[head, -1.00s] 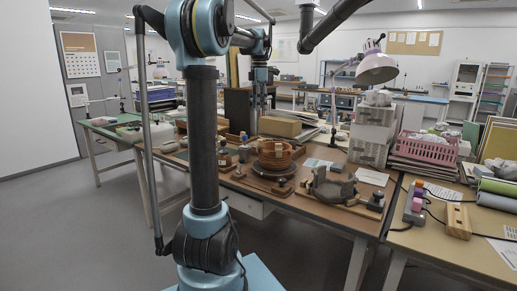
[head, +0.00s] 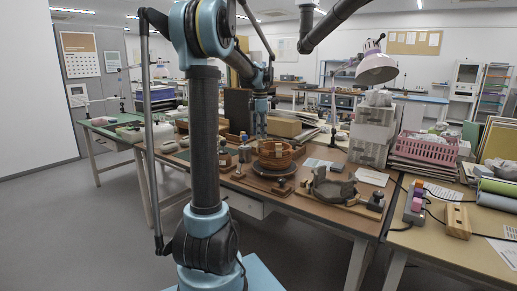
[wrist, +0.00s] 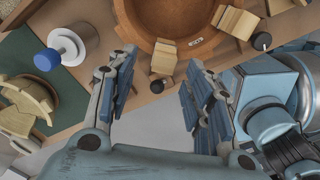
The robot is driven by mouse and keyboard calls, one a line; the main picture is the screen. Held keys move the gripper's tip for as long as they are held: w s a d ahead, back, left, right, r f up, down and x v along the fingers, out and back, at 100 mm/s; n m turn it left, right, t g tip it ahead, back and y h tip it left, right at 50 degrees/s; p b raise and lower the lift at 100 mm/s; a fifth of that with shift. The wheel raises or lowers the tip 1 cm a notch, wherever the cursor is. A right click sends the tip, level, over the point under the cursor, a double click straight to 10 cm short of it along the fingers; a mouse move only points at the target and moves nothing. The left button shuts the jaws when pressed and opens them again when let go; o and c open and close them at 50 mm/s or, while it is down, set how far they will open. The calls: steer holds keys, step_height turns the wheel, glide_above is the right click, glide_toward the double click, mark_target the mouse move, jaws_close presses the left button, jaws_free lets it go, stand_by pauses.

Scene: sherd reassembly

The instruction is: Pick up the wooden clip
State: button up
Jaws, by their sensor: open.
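A small pale wooden clip (wrist: 163,57) sits at the near rim of a round reddish-brown bowl (wrist: 190,18) in the wrist view. A second wooden clip (wrist: 238,20) is at the bowl's rim further right. My gripper (wrist: 157,92) is open, its two fingers spread with the first clip beyond and between their tips, apparently not touched. I cannot make out the clip there.
A white spool with a blue cap (wrist: 65,48) and a curved wooden piece (wrist: 28,105) lie left in the wrist view. A holder with grey sherds (head: 333,187) stands right of the bowl. The table's front edge (head: 300,200) is close.

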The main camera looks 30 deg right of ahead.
mark_target(260, 146)
steer(key=shift+s+f, duration=0.15)
steer(key=shift+f, duration=0.95)
steer(key=shift+s+f, duration=0.1)
steer(key=shift+f, duration=1)
steer(key=c, duration=0.8)
